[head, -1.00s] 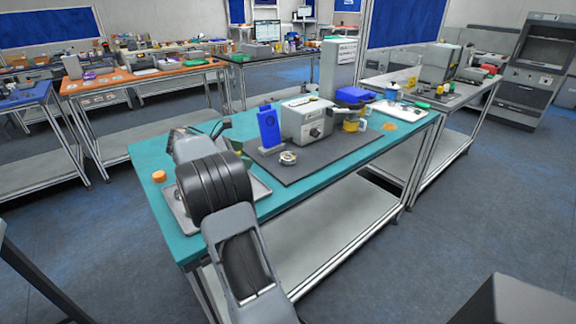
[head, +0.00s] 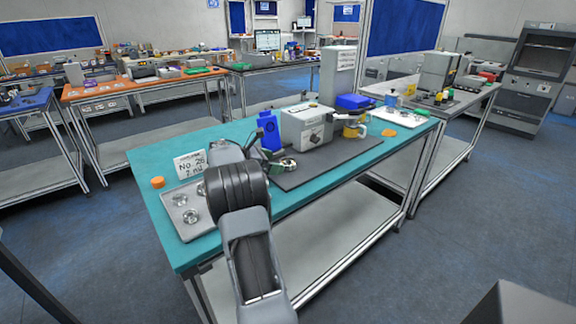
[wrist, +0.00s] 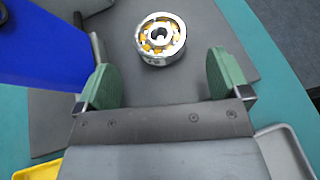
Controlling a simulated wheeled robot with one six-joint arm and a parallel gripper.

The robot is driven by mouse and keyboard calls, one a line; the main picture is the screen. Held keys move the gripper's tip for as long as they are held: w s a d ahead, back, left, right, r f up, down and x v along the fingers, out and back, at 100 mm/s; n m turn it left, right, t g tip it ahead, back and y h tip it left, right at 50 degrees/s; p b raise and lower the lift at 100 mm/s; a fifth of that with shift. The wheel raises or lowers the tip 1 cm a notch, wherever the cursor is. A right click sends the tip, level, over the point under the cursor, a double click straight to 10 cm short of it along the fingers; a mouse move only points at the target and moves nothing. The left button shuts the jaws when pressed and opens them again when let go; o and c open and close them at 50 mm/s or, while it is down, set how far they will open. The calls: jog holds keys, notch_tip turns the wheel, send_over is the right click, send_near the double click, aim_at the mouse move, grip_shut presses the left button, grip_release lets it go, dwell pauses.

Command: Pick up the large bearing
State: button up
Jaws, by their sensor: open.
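The large bearing (wrist: 150,55) is a shiny metal ring with yellow-orange parts inside. It lies flat on the dark mat (wrist: 190,85) at the top middle of the wrist view. In the head view the bearing (head: 284,167) is near the mat's left end, just right of my arm. My gripper (wrist: 163,78) is open, with a green pad on each side. The bearing is ahead of the pads, roughly centred between their lines, and nothing is held. In the head view my arm hides most of my gripper.
A blue upright stand (head: 269,130) and a grey machine (head: 306,128) stand behind the bearing. A tray (head: 182,222) with several smaller metal parts lies left of my arm, with a white label card (head: 189,164) behind it. An orange round object (head: 158,182) sits on the teal table.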

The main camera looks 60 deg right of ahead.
aim_at(288, 164)
jog(key=x, duration=0.4)
jog(key=shift+s+d, duration=0.1)
jog(key=shift+d, duration=0.05)
jog(key=shift+c, duration=0.3)
jog(key=c, duration=1.1)
